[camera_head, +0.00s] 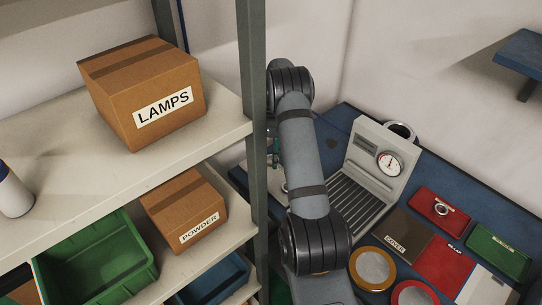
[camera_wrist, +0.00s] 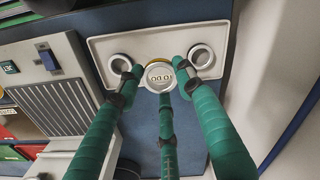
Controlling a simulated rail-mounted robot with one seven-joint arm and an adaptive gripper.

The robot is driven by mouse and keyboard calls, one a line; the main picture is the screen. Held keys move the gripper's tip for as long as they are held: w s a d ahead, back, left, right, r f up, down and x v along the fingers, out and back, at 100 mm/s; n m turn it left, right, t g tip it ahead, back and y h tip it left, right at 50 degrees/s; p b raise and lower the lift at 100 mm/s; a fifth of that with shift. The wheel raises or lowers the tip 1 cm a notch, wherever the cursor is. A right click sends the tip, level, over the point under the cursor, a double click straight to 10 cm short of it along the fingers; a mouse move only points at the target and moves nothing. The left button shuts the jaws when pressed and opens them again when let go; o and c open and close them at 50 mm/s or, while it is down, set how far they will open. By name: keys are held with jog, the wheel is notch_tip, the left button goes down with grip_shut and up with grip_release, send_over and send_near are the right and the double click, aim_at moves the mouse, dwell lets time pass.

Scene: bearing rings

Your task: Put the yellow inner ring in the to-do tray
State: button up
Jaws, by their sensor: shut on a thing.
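My gripper (camera_wrist: 157,82) has green fingers and is shut on a small ring with a yellow edge, the yellow inner ring (camera_wrist: 158,62), in the wrist view. The ring is over the middle of the pale to-do tray (camera_wrist: 228,32); the tray's upside-down label shows through its hole. I cannot tell whether the ring touches the tray floor. A grey ring (camera_wrist: 120,64) lies in the tray to the left and another grey ring (camera_wrist: 201,56) to the right. In the head view only a bit of my green gripper (camera_head: 274,158) shows; my arm and the shelf post hide the tray.
A grey gauge stand (camera_head: 372,160) with a ribbed plate stands on the blue bench, beside the tray. Red and green cases, a cover (camera_head: 401,236) and round yellow-rimmed and red-rimmed pieces lie at the right. The shelf post (camera_head: 253,130) stands close to my arm.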

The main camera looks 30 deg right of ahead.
aim_at(272, 178)
jog(key=shift+s+d+f+b, duration=0.1)
jog(key=shift+s+f+b, duration=0.05)
jog(key=shift+f+b, duration=2.15)
jog(key=shift+f, duration=1.05)
jog(key=shift+f+b, duration=0.55)
jog(key=shift+f, duration=0.05)
jog(key=o, duration=1.2)
jog(key=shift+o, duration=0.2)
jog(key=shift+r, duration=0.1)
